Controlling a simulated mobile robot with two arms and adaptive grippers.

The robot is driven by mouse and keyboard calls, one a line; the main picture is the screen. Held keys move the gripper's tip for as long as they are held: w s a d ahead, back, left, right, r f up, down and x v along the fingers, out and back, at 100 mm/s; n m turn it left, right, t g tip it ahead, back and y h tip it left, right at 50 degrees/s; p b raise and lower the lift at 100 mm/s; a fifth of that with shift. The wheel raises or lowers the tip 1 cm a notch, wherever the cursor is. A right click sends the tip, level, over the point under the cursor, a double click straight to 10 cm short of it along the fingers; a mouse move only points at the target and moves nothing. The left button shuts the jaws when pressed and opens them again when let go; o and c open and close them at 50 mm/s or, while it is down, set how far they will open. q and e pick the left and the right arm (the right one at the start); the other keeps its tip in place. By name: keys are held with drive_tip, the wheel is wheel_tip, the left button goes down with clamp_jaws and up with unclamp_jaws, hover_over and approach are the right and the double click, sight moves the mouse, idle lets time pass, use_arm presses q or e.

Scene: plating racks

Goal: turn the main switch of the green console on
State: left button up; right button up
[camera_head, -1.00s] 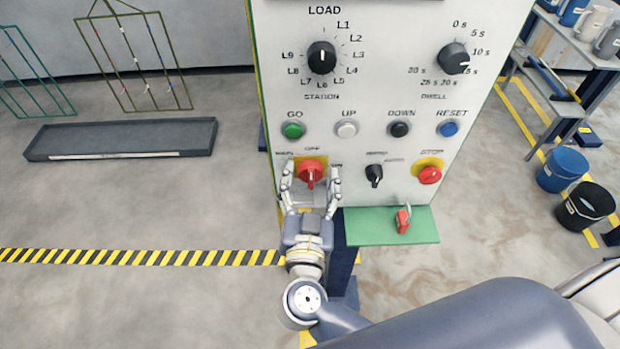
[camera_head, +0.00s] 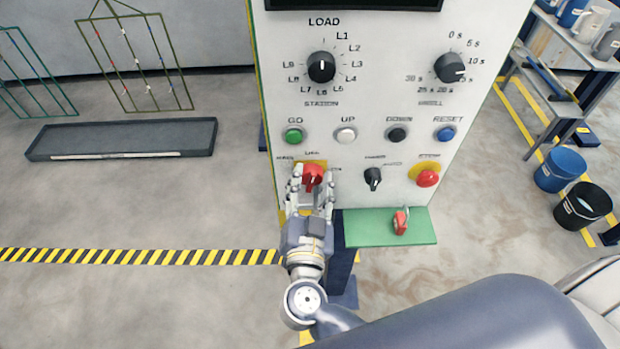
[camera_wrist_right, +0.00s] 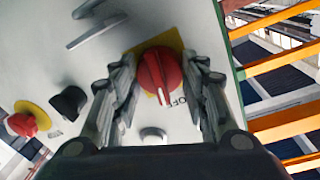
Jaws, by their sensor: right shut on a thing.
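The main switch (camera_head: 311,172) is a red rotary knob on a yellow plate, low on the left of the console's pale front panel (camera_head: 380,95). In the right wrist view the red knob (camera_wrist_right: 160,75) has its white mark pointing at the OFF lettering. My right gripper (camera_head: 313,179) comes from below, with one finger on each side of the knob, shut on it. The fingers hide part of the yellow plate and its labels. The left gripper is not in view.
A red stop button (camera_head: 428,179) and a black selector (camera_head: 373,178) sit to the right of the switch. Above is a row of push buttons. A green shelf (camera_head: 375,232) with a small red object (camera_head: 400,221) juts out below, right of my gripper.

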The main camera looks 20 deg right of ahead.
drive_tip(key=m+p, duration=0.3)
drive_tip(key=m, duration=0.1)
drive_tip(key=shift+r, duration=0.2)
drive_tip(key=m+p, duration=0.1)
drive_tip(key=m, duration=0.3)
drive_tip(key=shift+d+f+m+g, duration=0.1)
drive_tip(key=shift+m+g, duration=0.2)
drive_tip(key=shift+m, duration=0.1)
drive_tip(key=m, duration=0.2)
drive_tip(key=shift+m+y+p, duration=0.3)
drive_tip(key=shift+p, duration=0.05)
drive_tip(key=shift+s+f+m+y, duration=0.1)
drive_tip(key=shift+m+y, duration=0.3)
drive_tip(key=shift+m, duration=1.3)
drive_tip(key=o, duration=1.1)
drive_tip(key=shift+d, duration=0.1)
drive_tip(key=shift+c, duration=0.2)
drive_tip(key=v, duration=1.2)
drive_tip(key=shift+f, duration=0.15)
